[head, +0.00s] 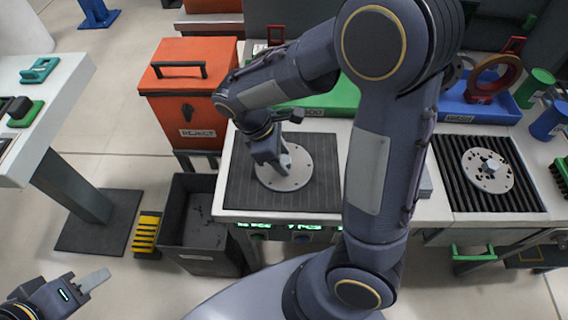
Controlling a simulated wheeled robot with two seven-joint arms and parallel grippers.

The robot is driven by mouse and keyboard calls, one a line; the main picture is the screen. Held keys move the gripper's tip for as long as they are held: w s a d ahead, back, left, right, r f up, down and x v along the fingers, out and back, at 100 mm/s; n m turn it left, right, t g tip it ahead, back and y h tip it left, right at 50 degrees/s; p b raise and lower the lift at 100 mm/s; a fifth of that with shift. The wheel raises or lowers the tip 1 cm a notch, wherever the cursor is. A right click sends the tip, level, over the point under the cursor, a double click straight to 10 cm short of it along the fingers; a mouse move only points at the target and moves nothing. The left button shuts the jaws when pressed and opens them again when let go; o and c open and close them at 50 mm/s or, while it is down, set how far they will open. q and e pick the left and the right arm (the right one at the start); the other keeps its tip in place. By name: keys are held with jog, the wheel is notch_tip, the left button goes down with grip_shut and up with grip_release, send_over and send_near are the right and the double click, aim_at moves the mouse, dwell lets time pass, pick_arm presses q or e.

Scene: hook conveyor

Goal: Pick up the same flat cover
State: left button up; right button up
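A flat, round grey cover (298,179) with small holes near its rim lies on the dark ribbed mat (325,190) of the middle table. My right gripper (285,164) reaches down over the cover's centre, with its fingertips at or just above it. The gripper hides the middle of the cover, and I cannot tell whether its fingers are closed on anything. A second flat cover (489,181) with a raised hub lies on the black ribbed surface at the right. My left gripper (92,282) is low at the bottom left, away from the tables; its finger opening cannot be made out.
An orange reject box (187,92) stands left of the middle table. A dark open bin (190,259) is on the floor below it. A green tray (335,102) and a blue tray (478,107) line the back. A white side table (60,75) is at left.

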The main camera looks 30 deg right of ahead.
grip_shut()
jog(key=shift+r, duration=0.15)
